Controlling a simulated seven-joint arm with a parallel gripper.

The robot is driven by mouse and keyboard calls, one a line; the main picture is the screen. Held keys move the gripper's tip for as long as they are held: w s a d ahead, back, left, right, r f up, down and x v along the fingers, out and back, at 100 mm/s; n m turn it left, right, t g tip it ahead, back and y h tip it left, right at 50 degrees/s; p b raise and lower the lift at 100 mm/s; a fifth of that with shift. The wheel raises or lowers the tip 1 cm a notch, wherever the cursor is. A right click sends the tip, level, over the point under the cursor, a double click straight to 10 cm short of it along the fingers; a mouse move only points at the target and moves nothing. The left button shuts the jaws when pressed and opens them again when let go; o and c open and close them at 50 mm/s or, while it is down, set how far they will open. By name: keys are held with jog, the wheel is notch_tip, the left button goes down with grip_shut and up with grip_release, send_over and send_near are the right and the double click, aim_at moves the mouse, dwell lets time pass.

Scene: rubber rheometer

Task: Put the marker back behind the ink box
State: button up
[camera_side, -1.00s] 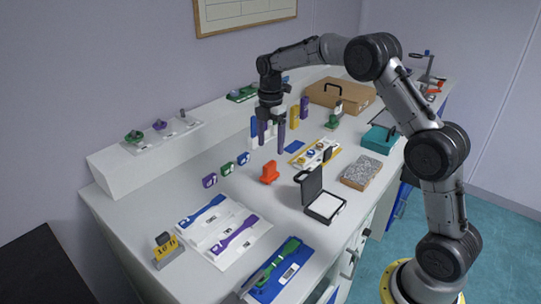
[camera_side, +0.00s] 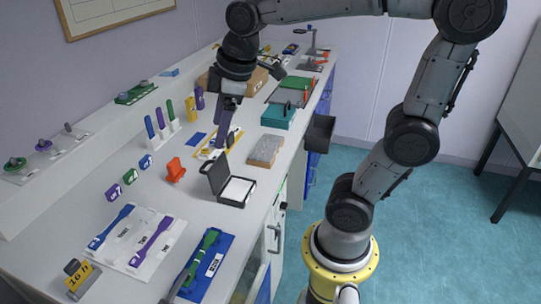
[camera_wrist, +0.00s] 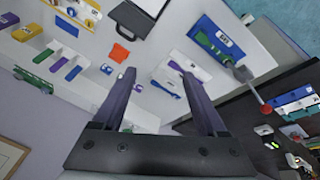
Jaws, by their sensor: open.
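The likely ink box is an open black case (camera_side: 236,191) with a white pad inside and its lid raised; its edge shows at the top of the wrist view (camera_wrist: 140,17). I cannot tell for sure which thing is the marker. Upright blue, purple and green pens (camera_side: 160,119) stand in a white holder. A small orange piece (camera_side: 175,170) stands left of the black case and shows in the wrist view (camera_wrist: 120,52). My gripper (camera_side: 225,138) is open, with nothing between its fingers (camera_wrist: 158,74), in the air above the bench.
A white tray (camera_side: 172,243) with blue and purple tools and a blue mat (camera_side: 222,266) with a green tool lie at the front. A yellow-edged tray (camera_side: 207,152), a speckled block (camera_side: 265,150) and a teal box (camera_side: 278,116) lie behind.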

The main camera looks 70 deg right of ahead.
jog(key=s+a+f+m+t, duration=0.1)
jog(key=s+f+m, duration=0.1)
jog(key=s, duration=0.3)
jog(key=s+a+f+m, duration=0.1)
jog(key=s+f+m, duration=0.1)
jog(key=s+m, duration=0.2)
jog(key=shift+s+t, duration=0.4)
jog(key=shift+s, duration=0.75)
